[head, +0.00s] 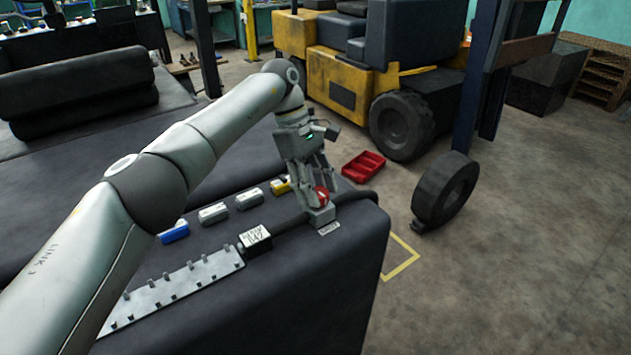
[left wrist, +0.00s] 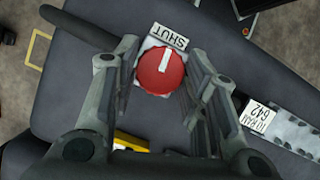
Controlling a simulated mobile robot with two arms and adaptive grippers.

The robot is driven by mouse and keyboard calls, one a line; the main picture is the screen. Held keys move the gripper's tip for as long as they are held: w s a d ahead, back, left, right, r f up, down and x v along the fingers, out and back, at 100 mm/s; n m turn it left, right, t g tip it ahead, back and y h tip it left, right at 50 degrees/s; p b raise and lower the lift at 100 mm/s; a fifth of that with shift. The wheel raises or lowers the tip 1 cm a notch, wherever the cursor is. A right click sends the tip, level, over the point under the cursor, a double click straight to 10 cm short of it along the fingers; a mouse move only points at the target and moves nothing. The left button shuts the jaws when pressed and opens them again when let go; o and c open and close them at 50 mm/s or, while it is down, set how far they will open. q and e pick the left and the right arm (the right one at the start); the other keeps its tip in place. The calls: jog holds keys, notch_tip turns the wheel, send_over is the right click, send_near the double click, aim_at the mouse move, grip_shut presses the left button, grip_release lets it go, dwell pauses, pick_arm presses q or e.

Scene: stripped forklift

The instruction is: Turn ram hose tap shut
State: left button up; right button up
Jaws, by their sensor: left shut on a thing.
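The ram hose tap has a round red knob (head: 322,196) on a grey block (head: 321,215), near the right end of the dark bench top. In the left wrist view the red knob (left wrist: 161,72) carries a white bar that points to the label reading SHUT (left wrist: 167,36). My left gripper (head: 317,190) reaches down over the tap and is shut on the red knob. In the left wrist view its fingers (left wrist: 164,62) stand on either side of the knob. A dark hose (head: 290,225) runs by the tap block. My right gripper is not in view.
A labelled box (head: 255,241) and a grey metal strip (head: 180,287) lie left of the tap. Small blue, grey and yellow blocks (head: 213,213) stand behind them. A red tray (head: 363,167), a loose wheel (head: 445,190) and the forklift (head: 345,70) are on the floor beyond.

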pick_arm(q)
jog(key=shift+w+r+m+p, duration=0.1)
jog(key=shift+r+m+p, duration=0.1)
jog(key=shift+m+p, duration=0.2)
jog(key=shift+m, duration=0.3)
jog(key=o, duration=0.9)
jog(key=shift+o, duration=0.6)
jog(key=shift+f, duration=0.15)
jog(key=shift+y, duration=0.3)
